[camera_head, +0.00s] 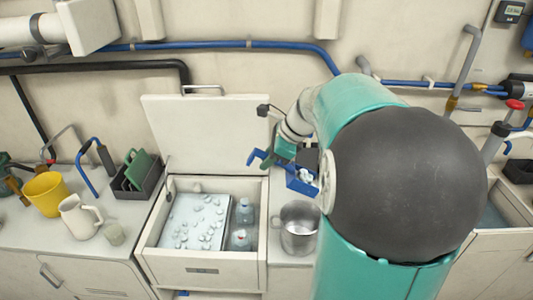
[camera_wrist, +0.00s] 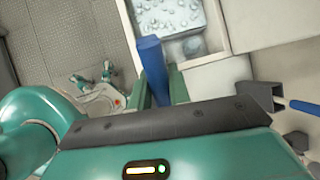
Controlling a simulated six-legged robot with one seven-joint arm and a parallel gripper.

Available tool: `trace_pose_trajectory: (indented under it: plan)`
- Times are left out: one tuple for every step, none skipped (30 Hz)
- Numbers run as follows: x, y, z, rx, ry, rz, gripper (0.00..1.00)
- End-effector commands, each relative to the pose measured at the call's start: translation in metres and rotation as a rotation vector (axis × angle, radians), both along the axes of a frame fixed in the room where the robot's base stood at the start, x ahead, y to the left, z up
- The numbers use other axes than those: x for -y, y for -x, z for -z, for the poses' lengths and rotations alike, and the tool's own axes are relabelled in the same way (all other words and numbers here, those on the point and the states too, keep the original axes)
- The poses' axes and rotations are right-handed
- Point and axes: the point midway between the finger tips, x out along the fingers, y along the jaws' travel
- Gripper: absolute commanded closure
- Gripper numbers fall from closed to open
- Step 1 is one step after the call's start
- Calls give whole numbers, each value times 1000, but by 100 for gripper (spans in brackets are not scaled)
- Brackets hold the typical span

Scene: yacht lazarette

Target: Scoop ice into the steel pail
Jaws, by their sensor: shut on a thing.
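My gripper (camera_head: 280,152) is shut on the handle of a blue scoop (camera_head: 301,184). The scoop's bowl holds some whitish ice pieces (camera_head: 306,175) and is held in the air behind and above the steel pail (camera_head: 299,240). The pail stands upright on the counter, its rim apart from the scoop. In the wrist view the blue handle (camera_wrist: 152,62) shows between my green fingers; the scoop's bowl and the pail cannot be made out there. The open ice box (camera_head: 202,254) left of the pail holds loose ice (camera_head: 200,222), also seen in the wrist view (camera_wrist: 165,14).
Two clear bottles (camera_head: 240,238) stand in the box's right side. Its raised lid (camera_head: 205,130) leans at the back.

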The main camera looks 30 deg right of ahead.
Motion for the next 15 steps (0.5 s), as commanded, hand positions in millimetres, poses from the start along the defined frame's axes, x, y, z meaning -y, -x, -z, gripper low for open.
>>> trace_pose_trajectory:
  plan:
    - [1,1,5,3,-7,3,100]
    - [2,1,8,6,-12,3,100]
    - [3,2,12,10,-18,3,100]
    - [3,2,14,12,-22,3,100]
    - [4,2,17,16,-27,2,100]
    - [4,2,20,20,-33,2,100]
    - [4,3,23,23,-37,1,100]
    - [5,3,26,26,-41,1,100]
    - [5,4,29,30,-48,3,100]
    - [6,4,32,33,-52,2,100]
    - [6,4,35,35,-56,2,100]
    - [7,4,38,41,-62,2,100]
    - [8,5,41,44,-66,1,100]
    - [8,5,43,46,-71,1,100]
    - [8,5,47,50,-77,1,100]
